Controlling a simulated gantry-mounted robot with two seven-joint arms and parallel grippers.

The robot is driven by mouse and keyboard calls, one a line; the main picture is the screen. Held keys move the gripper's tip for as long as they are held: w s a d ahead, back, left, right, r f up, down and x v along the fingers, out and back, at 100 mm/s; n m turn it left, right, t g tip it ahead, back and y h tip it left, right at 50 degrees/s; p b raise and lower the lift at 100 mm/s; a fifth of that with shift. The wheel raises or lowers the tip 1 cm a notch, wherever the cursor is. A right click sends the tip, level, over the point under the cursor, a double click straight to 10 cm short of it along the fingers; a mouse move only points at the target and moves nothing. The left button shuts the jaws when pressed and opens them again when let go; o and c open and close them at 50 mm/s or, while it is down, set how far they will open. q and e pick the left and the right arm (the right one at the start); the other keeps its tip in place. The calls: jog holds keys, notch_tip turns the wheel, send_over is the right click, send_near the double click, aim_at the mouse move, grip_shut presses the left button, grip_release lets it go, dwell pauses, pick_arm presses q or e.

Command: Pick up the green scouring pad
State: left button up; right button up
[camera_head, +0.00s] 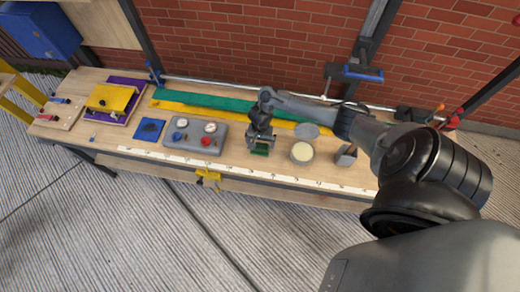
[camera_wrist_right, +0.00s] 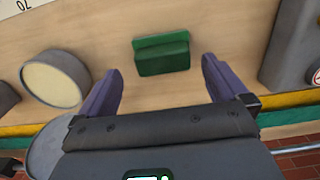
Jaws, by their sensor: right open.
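The green scouring pad (camera_head: 260,150) lies on the wooden workbench, just in front of my right gripper. My right gripper (camera_head: 260,143) points down over the bench. In the wrist view its two fingers (camera_wrist_right: 160,78) are spread wide and empty, with the pad between and just beyond their tips. No contact shows. My left gripper is not in view.
A grey gauge panel (camera_head: 195,145) stands left of my right gripper, and a round tin (camera_head: 302,153) with a cream-coloured top stands to the right. A grey block (camera_head: 346,155) is further right. A white ruler strip (camera_head: 240,168) runs along the bench's front edge.

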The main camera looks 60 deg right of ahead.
aim_at(260, 146)
jog(key=shift+w+d+f+b, duration=0.15)
jog(key=shift+f+b, duration=0.35)
jog(key=shift+f, duration=0.9)
jog(key=shift+w+d+f+b, duration=0.15)
jog(key=shift+f+b, duration=0.3)
jog(key=shift+f, duration=0.9)
jog(key=shift+s, duration=0.1)
jog(key=c, duration=0.9)
